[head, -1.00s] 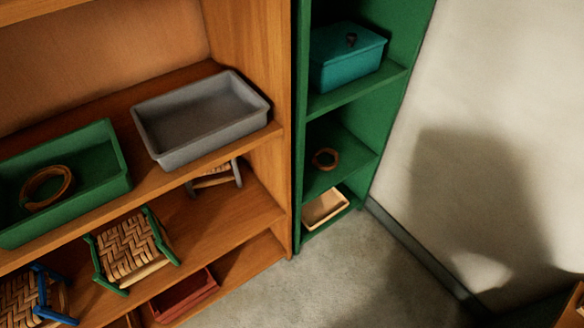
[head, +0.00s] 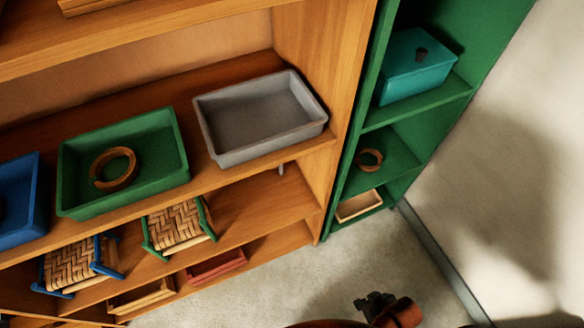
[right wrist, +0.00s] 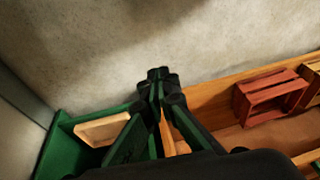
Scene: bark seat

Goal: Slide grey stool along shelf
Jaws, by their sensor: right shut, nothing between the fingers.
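The grey stool is mostly hidden under the shelf board that carries the grey tray. In the head view only a small grey leg (head: 281,168) shows on the wooden shelf (head: 262,208), near its right end. My right gripper (head: 372,302) is low in the head view, over the floor in front of the shelves and apart from the stool. In the right wrist view my right gripper (right wrist: 160,76) has its dark fingers together with nothing between them. My left gripper is not in view.
A green stool (head: 178,228) and a blue stool (head: 78,264) stand left on the same shelf. Above are a grey tray (head: 228,155) and a green tray (head: 125,208). A green shelf unit (head: 345,185) adjoins on the right. Shelf space right of the green stool is clear.

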